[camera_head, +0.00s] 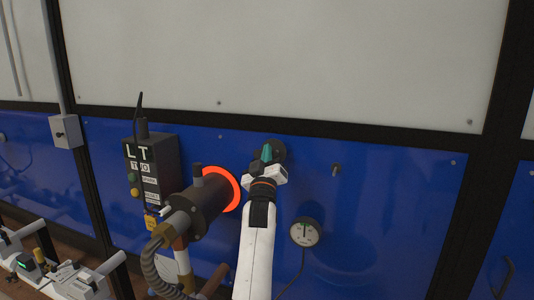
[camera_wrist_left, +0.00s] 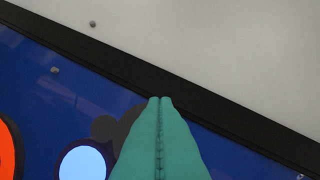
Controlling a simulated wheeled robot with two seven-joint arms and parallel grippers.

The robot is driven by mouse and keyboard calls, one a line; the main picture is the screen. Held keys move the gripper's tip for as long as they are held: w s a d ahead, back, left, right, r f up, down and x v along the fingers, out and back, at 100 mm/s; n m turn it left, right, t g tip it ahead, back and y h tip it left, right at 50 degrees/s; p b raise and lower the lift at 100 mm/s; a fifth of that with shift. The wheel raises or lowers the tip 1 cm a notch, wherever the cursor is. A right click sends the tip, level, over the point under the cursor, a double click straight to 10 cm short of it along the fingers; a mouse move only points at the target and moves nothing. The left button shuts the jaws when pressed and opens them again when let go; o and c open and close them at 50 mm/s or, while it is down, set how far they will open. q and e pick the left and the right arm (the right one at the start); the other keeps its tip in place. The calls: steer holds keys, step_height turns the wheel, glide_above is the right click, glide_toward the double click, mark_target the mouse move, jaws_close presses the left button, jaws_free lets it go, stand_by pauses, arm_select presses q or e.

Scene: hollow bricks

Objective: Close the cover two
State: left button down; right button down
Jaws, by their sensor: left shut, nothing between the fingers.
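A dark round piece (camera_head: 281,151), perhaps the cover, sits on the blue wall panel, partly hidden behind my left gripper (camera_head: 267,153). In the left wrist view, dark round shapes (camera_wrist_left: 104,128) and a pale blue disc (camera_wrist_left: 82,164) show left of the teal fingers (camera_wrist_left: 160,99). My left gripper is shut and empty, its fingertips in front of or beside the dark piece; contact cannot be told. A dark box (camera_head: 152,170) marked "LT" and what seems "TWO" stands to the left. My right gripper is not in view.
A thick dark cylinder with a hose (camera_head: 205,202) juts out left of my gripper, before a glowing orange ring (camera_head: 236,188). A small peg (camera_head: 336,169) sticks out to the right. The panel farther right is mostly clear.

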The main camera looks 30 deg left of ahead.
arm_select(q)
steer(key=shift+d+f+m+t+h, duration=0.15)
steer(key=shift+m+t+h, duration=0.1)
steer(key=shift+m, duration=0.25)
steer(key=shift+f+m+t+h, duration=0.15)
steer(key=shift+m+h, duration=0.1)
steer(key=shift+m, duration=0.25)
steer(key=a+f+m+g+h+p, duration=0.1)
steer(key=f+m+h, duration=0.1)
steer(key=m+h, duration=0.3)
steer(key=a+f+m+g+h+p, duration=0.1)
steer(key=m+h, duration=0.4)
steer(key=m, duration=0.9)
steer(key=s+a+f+m+g+h+p, duration=0.1)
steer(key=f+m+h, duration=0.4)
steer(key=m, duration=0.5)
steer(key=shift+a+f+p, duration=0.2)
steer(key=shift+a+p, duration=0.4)
steer(key=shift+p, duration=0.55)
